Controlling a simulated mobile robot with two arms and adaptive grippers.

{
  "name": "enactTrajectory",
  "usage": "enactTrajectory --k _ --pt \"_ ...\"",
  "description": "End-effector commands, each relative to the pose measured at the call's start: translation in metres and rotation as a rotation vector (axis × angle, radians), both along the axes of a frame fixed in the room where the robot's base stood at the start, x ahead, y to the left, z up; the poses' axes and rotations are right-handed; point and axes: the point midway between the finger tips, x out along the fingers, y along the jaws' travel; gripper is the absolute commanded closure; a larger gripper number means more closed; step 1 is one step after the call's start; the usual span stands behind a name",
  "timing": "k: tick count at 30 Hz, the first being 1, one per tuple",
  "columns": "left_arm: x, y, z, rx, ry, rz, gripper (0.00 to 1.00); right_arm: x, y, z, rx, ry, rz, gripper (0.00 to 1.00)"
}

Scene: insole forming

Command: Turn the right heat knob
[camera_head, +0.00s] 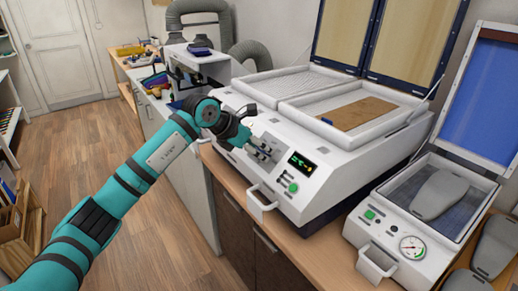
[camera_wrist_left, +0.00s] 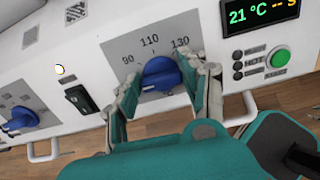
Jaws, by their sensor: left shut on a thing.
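The right heat knob (camera_wrist_left: 160,72) is a blue knob on a grey dial plate (camera_wrist_left: 125,48) marked 90, 110 and 130, seen in the left wrist view. My left gripper (camera_wrist_left: 166,80) is shut on it, one finger on each side. In the head view my left gripper (camera_head: 262,152) is at the sloped front panel of the white heating machine (camera_head: 318,195), and it mostly hides the knob there. Where the knob points is not clear. A second blue knob (camera_wrist_left: 20,118) sits on the panel to the left. My right gripper is not in view.
A display (camera_wrist_left: 262,14) reading 21 °C and a green button (camera_wrist_left: 278,58) are right of the knob. A front handle (camera_head: 261,198) sticks out below the panel. A vacuum press (camera_head: 405,235) with an open blue lid (camera_head: 488,95) stands to the right.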

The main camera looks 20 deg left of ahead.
Motion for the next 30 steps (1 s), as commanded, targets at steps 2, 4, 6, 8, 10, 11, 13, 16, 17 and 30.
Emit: enactTrajectory --k 2,4,6,8,10,11,13,16,17,30 --pt "0.000 0.000 -0.001 0.013 -0.012 -0.019 0.89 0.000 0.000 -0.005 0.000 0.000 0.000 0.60" --pt "0.000 0.000 -0.002 0.033 -0.027 -0.044 0.89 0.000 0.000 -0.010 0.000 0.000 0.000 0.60" --pt "0.000 0.001 -0.002 0.056 -0.045 -0.076 0.89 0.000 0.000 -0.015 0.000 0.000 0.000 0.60" --pt "0.000 0.001 -0.003 0.079 -0.064 -0.109 0.89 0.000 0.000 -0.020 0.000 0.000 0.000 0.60" --pt "0.000 0.000 -0.003 0.110 -0.087 -0.152 0.89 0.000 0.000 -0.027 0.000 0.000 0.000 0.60" --pt "0.000 0.000 -0.003 0.123 -0.099 -0.173 0.89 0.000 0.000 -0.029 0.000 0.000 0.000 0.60" --pt "0.000 0.000 -0.003 0.159 -0.126 -0.221 0.89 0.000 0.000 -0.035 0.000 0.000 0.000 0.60" --pt "-0.001 0.000 -0.003 0.210 -0.165 -0.293 0.89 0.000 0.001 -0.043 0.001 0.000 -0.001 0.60" --pt "-0.001 0.000 -0.003 0.224 -0.177 -0.314 0.89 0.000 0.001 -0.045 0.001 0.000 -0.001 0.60" --pt "-0.003 -0.002 -0.002 0.443 -0.349 -0.625 0.89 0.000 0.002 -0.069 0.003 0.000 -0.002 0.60"
